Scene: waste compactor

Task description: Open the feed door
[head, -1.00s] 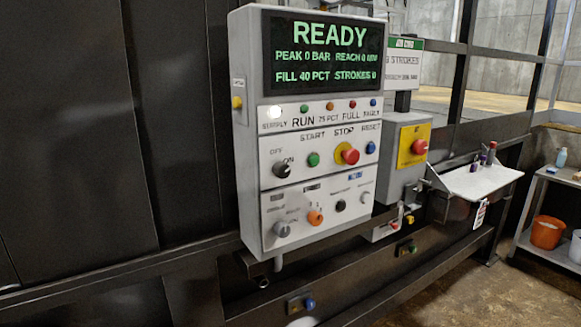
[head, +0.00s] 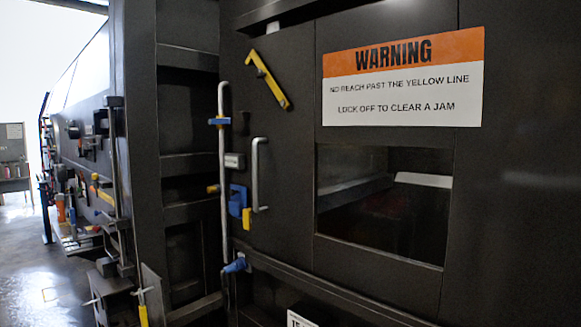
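A dark feed door (head: 290,125) fills the middle of the head view and looks shut, flush with the machine face. It has a grey vertical pull handle (head: 257,175) near its left side and a dark window (head: 385,215) to the right. A yellow lever (head: 267,80) sits tilted above the handle. A blue latch-like block (head: 238,200) with a yellow tab lies just left of the handle. A long grey vertical rod (head: 223,170) runs along the left, with blue pieces on it. Neither of my grippers is in view.
An orange and white warning sign (head: 403,78) is above the window. A dark upright frame post (head: 137,130) stands left of the door. Further left are machine parts with yellow and blue fittings, and open floor (head: 30,265).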

